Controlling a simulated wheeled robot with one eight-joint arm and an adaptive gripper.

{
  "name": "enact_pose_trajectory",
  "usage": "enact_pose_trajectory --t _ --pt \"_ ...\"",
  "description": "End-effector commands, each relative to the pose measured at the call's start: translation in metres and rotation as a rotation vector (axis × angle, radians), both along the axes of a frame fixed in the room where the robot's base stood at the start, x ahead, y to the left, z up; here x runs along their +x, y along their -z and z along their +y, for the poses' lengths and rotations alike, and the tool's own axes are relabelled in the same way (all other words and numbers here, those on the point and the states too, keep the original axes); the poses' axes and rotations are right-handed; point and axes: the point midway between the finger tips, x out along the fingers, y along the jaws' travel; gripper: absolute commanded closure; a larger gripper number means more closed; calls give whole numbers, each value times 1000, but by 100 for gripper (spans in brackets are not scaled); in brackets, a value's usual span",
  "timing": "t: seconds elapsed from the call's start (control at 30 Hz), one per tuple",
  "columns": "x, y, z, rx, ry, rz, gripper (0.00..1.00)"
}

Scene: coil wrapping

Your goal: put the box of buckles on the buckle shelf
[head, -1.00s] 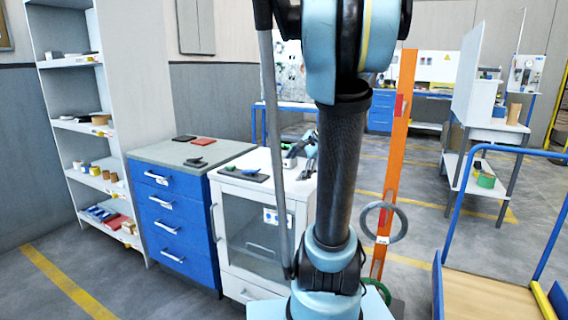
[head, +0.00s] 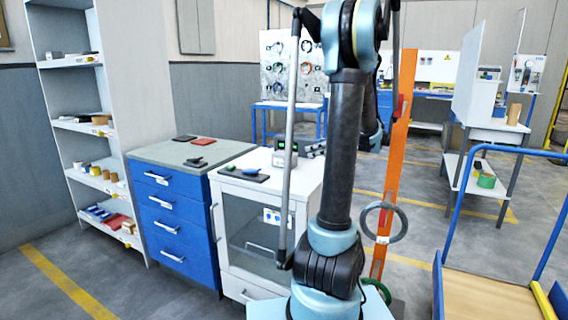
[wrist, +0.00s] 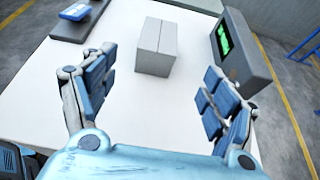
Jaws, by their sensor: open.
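A plain closed grey box (wrist: 156,47) stands on a white top in the wrist view; no label on it is readable, so I cannot tell if it holds buckles. My gripper (wrist: 160,82) is open, its fingers spread to either side in the picture, with the box beyond and between them, not gripped. In the head view my gripper is mostly hidden behind my arm. The white shelf unit (head: 93,124) stands at the far left with several levels of small goods; I cannot read which level is for buckles.
The white cabinet (head: 255,218) carries a device with a green display (wrist: 243,48) and a dark pad (wrist: 80,21) with a blue item. A blue drawer cabinet (head: 174,228) stands between it and the shelves. An orange post (head: 399,150) and a cart (head: 495,292) are at right.

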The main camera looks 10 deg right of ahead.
Motion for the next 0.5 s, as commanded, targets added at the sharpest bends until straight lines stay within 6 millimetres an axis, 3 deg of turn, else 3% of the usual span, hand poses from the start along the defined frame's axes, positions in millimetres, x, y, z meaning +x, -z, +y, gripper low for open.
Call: enact_pose_trajectory --t 0.5 --pt "47 33 66 -2 -4 -1 22"
